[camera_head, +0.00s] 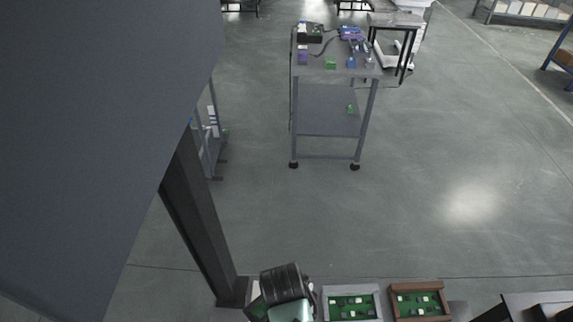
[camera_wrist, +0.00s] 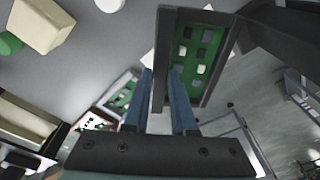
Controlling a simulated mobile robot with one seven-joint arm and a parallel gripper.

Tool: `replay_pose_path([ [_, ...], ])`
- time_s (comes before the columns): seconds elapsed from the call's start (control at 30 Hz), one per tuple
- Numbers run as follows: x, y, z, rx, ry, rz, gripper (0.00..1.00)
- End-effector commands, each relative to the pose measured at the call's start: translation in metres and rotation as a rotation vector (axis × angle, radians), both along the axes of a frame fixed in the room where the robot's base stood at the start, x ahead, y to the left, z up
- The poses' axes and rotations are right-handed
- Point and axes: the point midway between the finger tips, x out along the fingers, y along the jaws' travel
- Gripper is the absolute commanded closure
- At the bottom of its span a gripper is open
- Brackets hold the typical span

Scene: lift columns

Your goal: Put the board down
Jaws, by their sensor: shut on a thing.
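In the wrist view, my gripper (camera_wrist: 163,78) is shut on one long side of a dark-framed green board (camera_wrist: 197,62). The board carries small grey and pale blocks and is held tilted. Two other framed boards lie beyond it: one in a light grey frame (camera_wrist: 121,98) and one in a brown frame (camera_wrist: 94,121). In the head view, the grey-framed board (camera_head: 350,306) and the brown-framed board (camera_head: 419,300) lie side by side at the bottom edge. My wrist covers my fingers there, and only a dark green corner shows beside it.
A large dark panel (camera_head: 90,130) fills the left of the head view, with a dark post (camera_head: 199,215) beside it. A grey wheeled cart (camera_head: 328,110) with small items stands farther off. Open floor (camera_head: 400,210) lies between. Pale and green blocks (camera_wrist: 47,22) show at the wrist view's upper left.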

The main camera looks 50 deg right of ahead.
Motion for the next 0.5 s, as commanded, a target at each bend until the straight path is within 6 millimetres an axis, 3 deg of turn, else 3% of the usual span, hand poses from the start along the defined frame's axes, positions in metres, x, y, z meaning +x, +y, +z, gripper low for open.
replay_pose_path([
  [0.1, 0.0, 0.0, -0.02, 0.001, 0.001, -0.001, 1.0],
  [0.5, 0.0, 0.0, -0.066, 0.001, -0.001, -0.002, 1.0],
])
